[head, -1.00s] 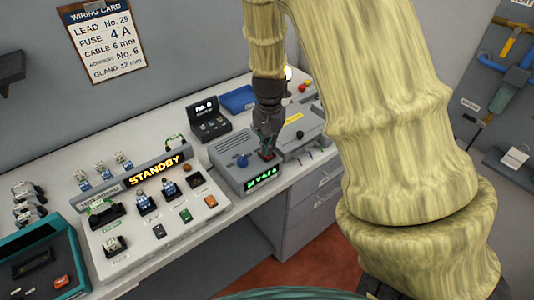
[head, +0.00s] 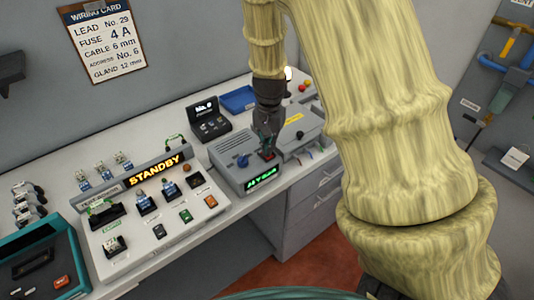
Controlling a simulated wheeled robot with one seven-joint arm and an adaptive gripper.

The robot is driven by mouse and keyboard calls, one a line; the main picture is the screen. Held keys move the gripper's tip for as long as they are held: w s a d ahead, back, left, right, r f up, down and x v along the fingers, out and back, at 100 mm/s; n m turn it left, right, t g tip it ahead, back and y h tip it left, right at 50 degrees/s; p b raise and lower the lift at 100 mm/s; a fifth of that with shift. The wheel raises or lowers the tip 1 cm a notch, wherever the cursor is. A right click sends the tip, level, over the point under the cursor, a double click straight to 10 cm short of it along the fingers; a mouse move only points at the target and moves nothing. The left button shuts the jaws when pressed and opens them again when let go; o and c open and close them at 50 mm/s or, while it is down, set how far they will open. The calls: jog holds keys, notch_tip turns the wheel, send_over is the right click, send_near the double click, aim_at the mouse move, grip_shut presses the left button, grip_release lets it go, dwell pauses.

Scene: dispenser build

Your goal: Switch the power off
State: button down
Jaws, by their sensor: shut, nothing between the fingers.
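My gripper (head: 266,150) is shut and empty. It points down at the red switch, and its fingertips are at or just above it. I cannot tell whether they touch. The fingers partly hide the switch.
To the left, a white panel (head: 140,238) shows STANDBY and carries several switches and modules. A teal device (head: 75,250) is at the far left. A black unit (head: 210,128) and a blue tray (head: 238,99) stand behind. A grey case (head: 299,126) sits right of the gripper.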

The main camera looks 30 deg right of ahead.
jog(key=shift+f+b, duration=0.4)
jog(key=shift+f, duration=0.5)
dwell(0.8)
jog(key=shift+r+p, duration=3.25)
jog(key=shift+r, duration=0.3)
